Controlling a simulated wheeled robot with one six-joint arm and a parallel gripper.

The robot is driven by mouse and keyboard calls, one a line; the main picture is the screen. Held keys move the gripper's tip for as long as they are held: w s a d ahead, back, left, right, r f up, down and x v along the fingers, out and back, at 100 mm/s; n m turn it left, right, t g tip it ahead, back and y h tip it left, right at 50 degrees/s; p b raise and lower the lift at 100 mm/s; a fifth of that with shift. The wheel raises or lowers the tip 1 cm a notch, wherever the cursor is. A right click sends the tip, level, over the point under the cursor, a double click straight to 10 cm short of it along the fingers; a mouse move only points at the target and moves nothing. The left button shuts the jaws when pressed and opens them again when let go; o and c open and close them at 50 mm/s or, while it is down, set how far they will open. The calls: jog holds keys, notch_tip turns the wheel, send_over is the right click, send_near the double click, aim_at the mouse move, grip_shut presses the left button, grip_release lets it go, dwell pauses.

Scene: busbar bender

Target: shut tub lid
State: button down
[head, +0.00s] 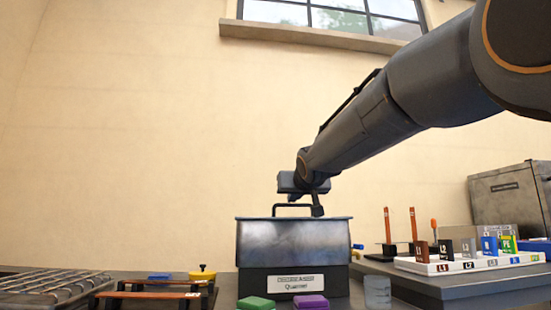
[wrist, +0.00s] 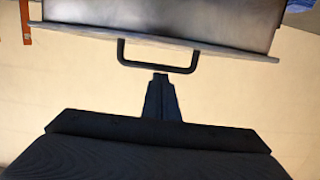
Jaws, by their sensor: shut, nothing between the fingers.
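The tub (head: 258,284) is dark, with a white label on its front. Its grey metal lid (head: 294,243) appears to stand raised above the tub, its broad face towards the head camera. A black loop handle (head: 292,206) sticks up from the lid's top edge. My gripper (head: 318,211) is shut and empty at the right end of the handle in the head view. Contact cannot be told. The tub's inside is hidden.
Green (head: 257,303) and purple (head: 311,301) blocks lie before the tub. A bender-like frame (head: 155,298) and a yellow knob (head: 202,273) are at left. A white rack (head: 470,263) of labelled pieces stands at right. The space above the lid is clear apart from my arm.

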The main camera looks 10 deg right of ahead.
notch_tip(320, 180, down, 3)
jog(key=shift+f+g, duration=0.1)
jog(key=shift+g, duration=0.2)
jog(key=shift+s+r+p, duration=0.15)
jog(key=shift+r+p, duration=0.35)
jog(key=shift+r, duration=0.1)
notch_tip(320, 180, up, 4)
jog(key=s+p, duration=0.2)
jog(key=p, duration=0.1)
jog(key=s+f+b, duration=0.2)
jog(key=s+f, duration=0.2)
jog(key=s, duration=0.3)
jog(key=shift+s+f+b, duration=0.3)
jog(key=shift+f+b, duration=0.05)
jog(key=shift+d, duration=0.1)
